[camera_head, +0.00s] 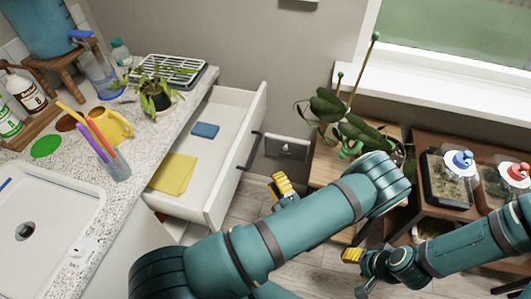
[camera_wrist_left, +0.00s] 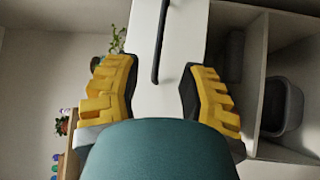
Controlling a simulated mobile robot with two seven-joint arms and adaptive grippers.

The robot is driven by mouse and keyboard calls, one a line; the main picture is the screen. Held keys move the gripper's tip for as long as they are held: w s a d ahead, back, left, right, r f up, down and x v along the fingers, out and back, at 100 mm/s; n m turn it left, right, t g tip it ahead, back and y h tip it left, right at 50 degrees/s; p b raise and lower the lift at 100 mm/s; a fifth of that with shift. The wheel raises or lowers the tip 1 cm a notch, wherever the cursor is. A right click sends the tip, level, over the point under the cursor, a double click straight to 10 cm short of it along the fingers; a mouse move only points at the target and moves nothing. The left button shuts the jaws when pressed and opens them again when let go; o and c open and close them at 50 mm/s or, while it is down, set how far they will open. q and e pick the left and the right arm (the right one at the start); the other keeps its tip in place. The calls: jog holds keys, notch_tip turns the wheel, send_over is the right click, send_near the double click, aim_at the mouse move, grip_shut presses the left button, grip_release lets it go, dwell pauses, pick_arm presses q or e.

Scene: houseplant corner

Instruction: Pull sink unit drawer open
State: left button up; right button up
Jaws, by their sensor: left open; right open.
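The sink unit drawer (camera_head: 213,165) stands pulled out from under the counter. A yellow cloth (camera_head: 174,174) and a blue sponge (camera_head: 205,130) lie inside it. Its dark bar handle (camera_head: 249,151) is on the white front. In the left wrist view the handle (camera_wrist_left: 160,42) lies ahead of the left gripper (camera_wrist_left: 160,88), whose yellow fingers are spread wide with nothing between them. In the head view the left gripper (camera_head: 283,188) is beside the drawer front, apart from the handle, and partly hidden by my arm. My right gripper (camera_head: 357,272) is open and empty at the lower right.
Plant stands (camera_head: 355,160) and terrarium jars (camera_head: 450,180) stand at the right. Bare floor shows between drawer and stands.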

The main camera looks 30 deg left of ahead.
aim_at(256, 148)
pick_arm(q)
jog(key=shift+m, duration=0.3)
jog(key=b+x, duration=0.1)
jog(key=x, duration=1.2)
jog(key=shift+w+a+f, duration=0.1)
jog(key=shift+w+a, duration=0.15)
jog(key=shift+a, duration=0.05)
grip_shut()
